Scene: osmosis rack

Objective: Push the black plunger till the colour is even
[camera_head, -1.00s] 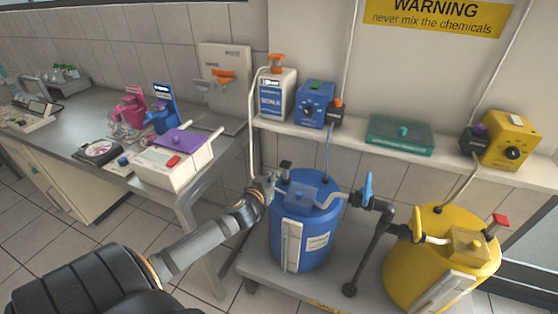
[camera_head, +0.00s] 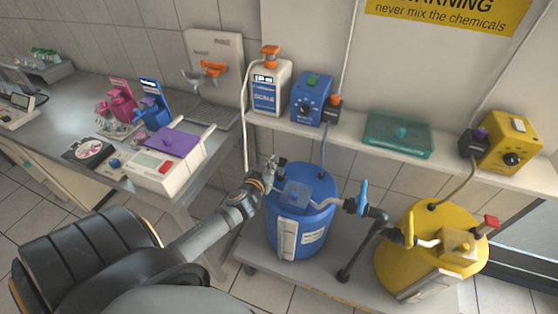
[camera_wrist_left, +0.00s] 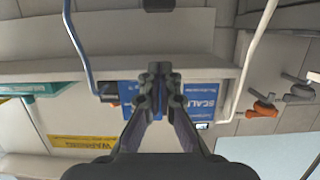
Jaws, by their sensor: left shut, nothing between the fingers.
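The blue tank (camera_head: 312,232) stands on a low grey platform, with a grey-blue block and a white pipe on its lid. A small black knob, which looks like the black plunger (camera_head: 283,163), shows at the back left of the lid, partly hidden by my left gripper (camera_head: 270,163). That gripper is shut and empty, just left of the knob; I cannot tell whether they touch. In the left wrist view the shut gripper (camera_wrist_left: 160,82) points toward the shelf, and no plunger shows there. My right gripper is out of view.
A yellow tank (camera_head: 395,270) stands to the right, joined by dark piping (camera_head: 362,240). The shelf above holds a scale bottle (camera_head: 268,92), a blue device (camera_head: 310,100), a teal case (camera_head: 398,135) and a yellow device (camera_head: 508,140). A bench (camera_head: 60,125) with instruments is at left.

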